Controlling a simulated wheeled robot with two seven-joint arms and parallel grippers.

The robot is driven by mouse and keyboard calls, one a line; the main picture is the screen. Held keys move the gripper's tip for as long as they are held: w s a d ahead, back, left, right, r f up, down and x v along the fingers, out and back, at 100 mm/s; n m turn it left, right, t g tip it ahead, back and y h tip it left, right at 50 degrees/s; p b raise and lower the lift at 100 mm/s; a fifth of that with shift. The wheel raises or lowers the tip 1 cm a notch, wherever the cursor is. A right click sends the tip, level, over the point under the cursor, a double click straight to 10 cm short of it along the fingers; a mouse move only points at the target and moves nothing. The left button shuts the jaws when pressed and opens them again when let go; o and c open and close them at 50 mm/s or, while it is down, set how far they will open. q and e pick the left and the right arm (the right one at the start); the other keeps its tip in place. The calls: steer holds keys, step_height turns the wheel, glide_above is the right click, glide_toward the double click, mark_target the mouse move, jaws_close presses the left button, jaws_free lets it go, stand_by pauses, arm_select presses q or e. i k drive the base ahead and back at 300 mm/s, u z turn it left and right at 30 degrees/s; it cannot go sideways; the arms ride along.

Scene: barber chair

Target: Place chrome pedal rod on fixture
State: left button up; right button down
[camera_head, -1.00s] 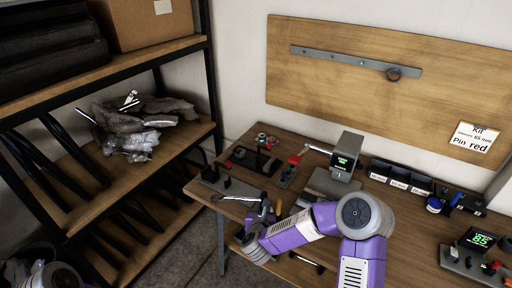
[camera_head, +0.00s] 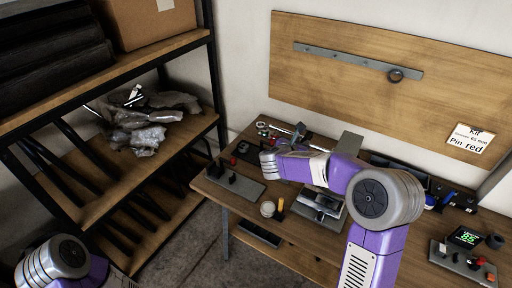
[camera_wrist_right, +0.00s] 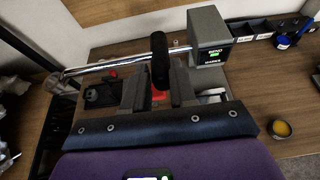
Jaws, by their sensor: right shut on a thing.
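The chrome pedal rod (camera_wrist_right: 105,68) lies across the right wrist view, running left to right with a black sleeve-like part (camera_wrist_right: 159,62) near its right part. My right gripper (camera_wrist_right: 155,95) is shut on it at the black part. In the head view my right gripper (camera_head: 301,133) is over the back of the bench, and the rod (camera_head: 280,129) shows as a thin bright line beside it. A grey box with a green display (camera_wrist_right: 208,40) stands at the rod's right end; contact is unclear. A plate with black posts (camera_head: 234,182) sits at the bench's left edge. Which part is the fixture is unclear.
The wooden bench (camera_head: 400,225) carries a grey device (camera_head: 320,204) at its front and a green-display unit (camera_head: 465,238) at right. Black bins (camera_wrist_right: 262,28) stand at the back. A shelf (camera_head: 90,190) with bagged parts is left. A wooden board (camera_head: 350,85) hangs behind.

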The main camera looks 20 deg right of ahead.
mark_target(258, 151)
steer(key=i, duration=0.9)
